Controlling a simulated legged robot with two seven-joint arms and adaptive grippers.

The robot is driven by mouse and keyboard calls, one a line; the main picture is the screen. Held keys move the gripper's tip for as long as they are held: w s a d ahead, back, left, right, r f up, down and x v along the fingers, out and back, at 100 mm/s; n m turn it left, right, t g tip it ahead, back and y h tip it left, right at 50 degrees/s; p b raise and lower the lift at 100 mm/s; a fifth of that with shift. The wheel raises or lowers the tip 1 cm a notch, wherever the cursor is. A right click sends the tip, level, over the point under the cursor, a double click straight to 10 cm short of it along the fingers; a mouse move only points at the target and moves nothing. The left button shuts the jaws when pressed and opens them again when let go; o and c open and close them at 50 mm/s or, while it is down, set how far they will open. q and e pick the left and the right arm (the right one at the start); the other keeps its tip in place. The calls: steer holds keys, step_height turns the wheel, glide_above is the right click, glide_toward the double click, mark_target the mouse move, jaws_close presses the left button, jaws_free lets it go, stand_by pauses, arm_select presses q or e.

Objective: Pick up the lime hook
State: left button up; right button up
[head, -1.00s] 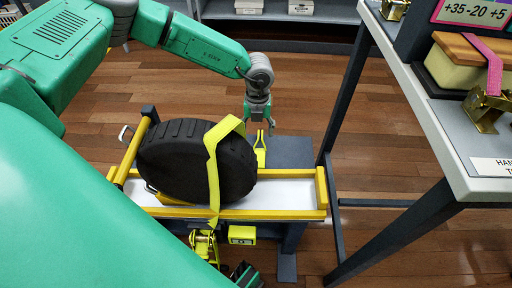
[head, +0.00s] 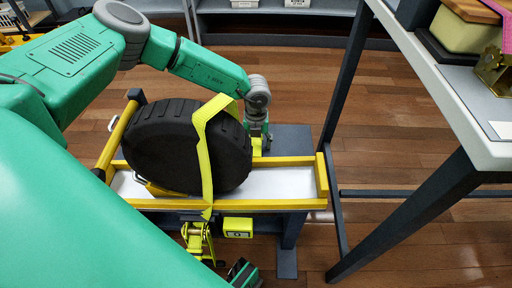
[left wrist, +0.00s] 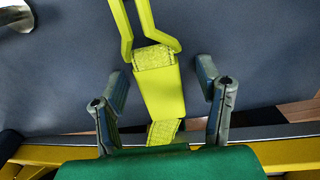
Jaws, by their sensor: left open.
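The lime hook (left wrist: 158,85) is a bright yellow-green piece with a solid body, two prongs and webbing at its lower end. It lies on a dark grey surface, and in the head view a bit of it (head: 257,147) shows behind the black wheel. My left gripper (head: 258,130) is down at the hook. In the left wrist view its open fingers (left wrist: 163,88) stand on either side of the hook's body with gaps on both sides. A green and black tip at the bottom of the head view (head: 243,272) looks like my right gripper; its jaws are unclear.
The black wheel (head: 165,150) stands in a yellow-railed tray (head: 280,183), with a lime strap (head: 204,155) over it. A lime ratchet (head: 198,240) hangs at the front beside a yellow box (head: 238,227). A grey table (head: 440,90) stands at right.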

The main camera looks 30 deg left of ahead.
arm_select(q)
steer(key=shift+a, duration=0.15)
steer(key=c, duration=1.3)
steer(key=shift+r, duration=0.15)
